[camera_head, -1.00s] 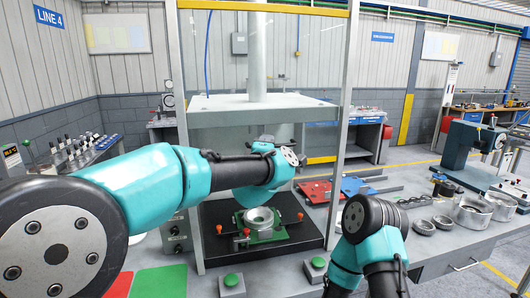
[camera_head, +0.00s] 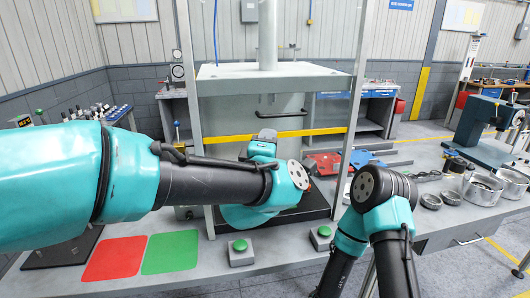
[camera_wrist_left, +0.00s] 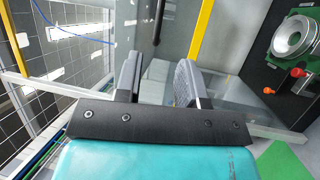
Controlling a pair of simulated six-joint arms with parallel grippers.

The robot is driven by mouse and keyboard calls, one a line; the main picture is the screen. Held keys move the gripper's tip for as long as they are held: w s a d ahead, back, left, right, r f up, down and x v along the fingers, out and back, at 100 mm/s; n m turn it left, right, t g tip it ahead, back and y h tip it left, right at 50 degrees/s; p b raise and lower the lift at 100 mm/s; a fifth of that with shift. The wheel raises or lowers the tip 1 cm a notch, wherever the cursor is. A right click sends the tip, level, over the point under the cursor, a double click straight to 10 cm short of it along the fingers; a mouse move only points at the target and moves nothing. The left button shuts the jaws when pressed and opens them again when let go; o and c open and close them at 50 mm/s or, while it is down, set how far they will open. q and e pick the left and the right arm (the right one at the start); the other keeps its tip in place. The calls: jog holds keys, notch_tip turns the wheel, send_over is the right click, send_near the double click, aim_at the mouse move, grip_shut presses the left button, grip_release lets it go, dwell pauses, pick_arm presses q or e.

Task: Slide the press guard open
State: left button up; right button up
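The press guard is a clear panel in the press's front frame, with a yellow lower strip (camera_head: 225,138) and a black bar handle (camera_head: 280,114) just above it. The strip (camera_wrist_left: 201,30) and handle (camera_wrist_left: 158,22) also show in the left wrist view. My left gripper (camera_head: 267,134) is near the strip, just below the handle, partly hidden by its own wrist. In the left wrist view my left gripper (camera_wrist_left: 158,72) is open, its fingers apart and empty. The handle lies ahead of the gap between them; I see no contact. My right gripper is out of view.
The green fixture with a metal ring (camera_wrist_left: 292,38) sits below the guard edge. Two green push buttons (camera_head: 240,245) (camera_head: 323,232) stand in front. Red (camera_head: 115,258) and green (camera_head: 170,251) mats lie front left. Metal rings (camera_head: 482,188) lie on the right bench.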

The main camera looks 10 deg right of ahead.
pick_arm(q)
jog(key=shift+v, duration=1.7)
jog(key=shift+f, duration=0.1)
